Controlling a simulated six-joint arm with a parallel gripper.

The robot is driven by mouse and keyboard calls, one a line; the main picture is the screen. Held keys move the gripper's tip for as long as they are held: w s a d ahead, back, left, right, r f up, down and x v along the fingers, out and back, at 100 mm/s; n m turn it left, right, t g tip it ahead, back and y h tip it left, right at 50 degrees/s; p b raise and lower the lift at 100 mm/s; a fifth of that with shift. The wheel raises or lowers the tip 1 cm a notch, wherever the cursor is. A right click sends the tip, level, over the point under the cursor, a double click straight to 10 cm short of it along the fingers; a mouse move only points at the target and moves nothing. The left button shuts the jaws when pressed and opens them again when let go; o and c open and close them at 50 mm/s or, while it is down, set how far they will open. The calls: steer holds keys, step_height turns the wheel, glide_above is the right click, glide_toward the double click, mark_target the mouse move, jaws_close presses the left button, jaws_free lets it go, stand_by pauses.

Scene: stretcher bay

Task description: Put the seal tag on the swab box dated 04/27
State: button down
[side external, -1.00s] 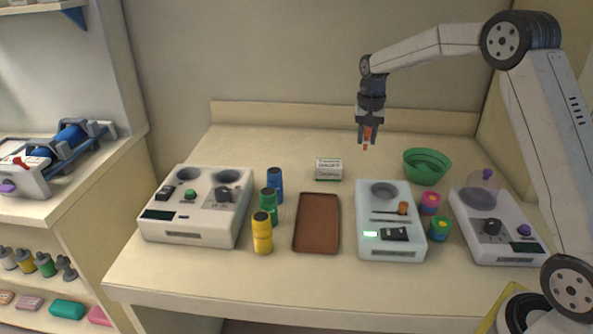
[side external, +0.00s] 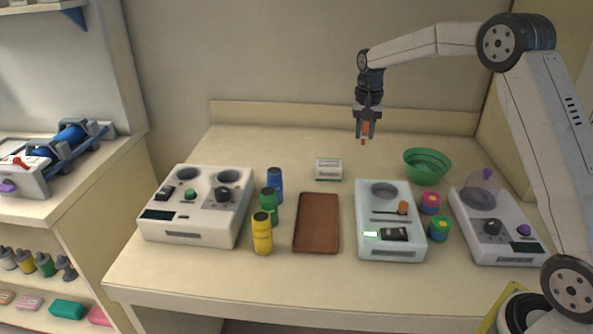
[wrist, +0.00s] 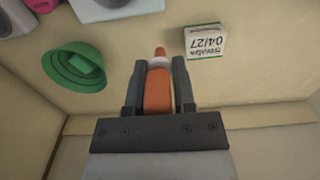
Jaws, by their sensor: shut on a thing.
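The swab box (side external: 329,169) is a small white box with green edging, standing at the back middle of the table. In the wrist view the box (wrist: 205,40) appears upside down and reads "Swabs 04/27". My gripper (side external: 366,131) is in the air above the back of the table, to the right of the box. It is shut on an orange piece (wrist: 158,90) with a pale collar and a narrow orange tip, which points away from the wrist. The tip touches nothing. I cannot tell whether this piece is the seal tag.
A green bowl (side external: 427,166) stands to the right, with a green piece (wrist: 88,65) inside. A brown tray (side external: 317,224), a white device (side external: 390,240) and several coloured canisters stand in front. Clear tabletop lies around the swab box.

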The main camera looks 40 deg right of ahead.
steer(key=shift+w+d+f, duration=0.4)
steer(key=shift+w+f, duration=0.9)
steer(key=shift+w, duration=0.3)
steer(key=shift+w+d+f, duration=0.45)
steer(key=shift+w+f, duration=0.8)
steer(key=shift+w, duration=0.35)
steer(key=shift+w+d+f, duration=0.4)
steer(key=shift+w+f, duration=0.9)
steer(key=shift+w, duration=0.3)
steer(key=shift+w+f, duration=0.25)
steer(key=shift+f, duration=1.65)
steer(key=shift+f, duration=0.15)
steer(key=shift+c, duration=2.2)
jaws_free()
